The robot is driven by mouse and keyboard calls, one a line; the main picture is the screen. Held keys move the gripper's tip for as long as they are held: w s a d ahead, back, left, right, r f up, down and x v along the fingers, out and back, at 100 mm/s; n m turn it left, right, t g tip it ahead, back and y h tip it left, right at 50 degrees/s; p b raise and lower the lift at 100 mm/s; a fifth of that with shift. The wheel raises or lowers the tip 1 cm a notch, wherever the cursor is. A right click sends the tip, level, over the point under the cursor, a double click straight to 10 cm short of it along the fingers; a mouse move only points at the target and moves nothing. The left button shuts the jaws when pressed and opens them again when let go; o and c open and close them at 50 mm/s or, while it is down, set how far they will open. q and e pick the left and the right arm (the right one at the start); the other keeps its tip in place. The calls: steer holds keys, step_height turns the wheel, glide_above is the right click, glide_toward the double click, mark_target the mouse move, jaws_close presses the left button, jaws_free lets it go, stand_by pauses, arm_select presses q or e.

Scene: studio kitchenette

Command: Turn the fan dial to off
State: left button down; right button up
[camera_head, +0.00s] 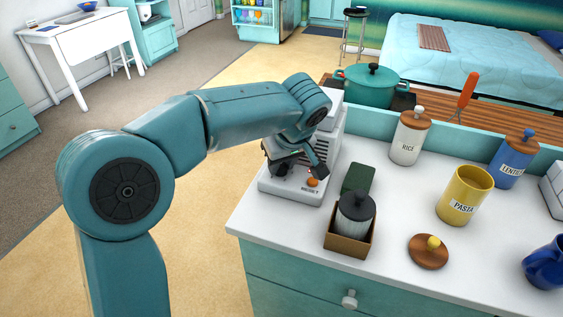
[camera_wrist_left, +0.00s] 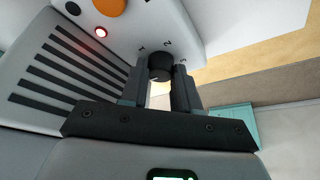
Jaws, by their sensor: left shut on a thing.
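The fan looks to be the white slatted appliance (camera_head: 290,190) at the counter's left end. Its black dial (camera_wrist_left: 160,66) shows in the left wrist view, with printed marks around it, a 2 among them. A pale mark shows on the dial, but I cannot tell which setting it points to. My left gripper (camera_wrist_left: 160,82) is shut on the dial, one finger on each side. In the head view, my left gripper (camera_head: 290,165) is at the appliance's front and hides the dial. A red light (camera_wrist_left: 100,32) glows beside an orange knob (camera_wrist_left: 110,6). My right gripper is out of view.
A dark green box (camera_head: 358,179) and a brown holder (camera_head: 346,245) with a grey jar stand right of the appliance. Further right are a rice canister (camera_head: 409,140), a yellow pasta canister (camera_head: 464,195) and a wooden lid (camera_head: 428,254). The counter's front left edge is clear.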

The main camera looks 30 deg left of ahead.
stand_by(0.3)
arm_select(q)
steer(key=c, duration=0.8)
jaws_free()
steer(key=shift+c, duration=0.2)
steer(key=p+v, duration=0.3)
steer(key=v, duration=1.3)
steer(key=shift+r+p, duration=0.2)
steer(key=shift+p, duration=0.1)
steer(key=shift+w, duration=0.1)
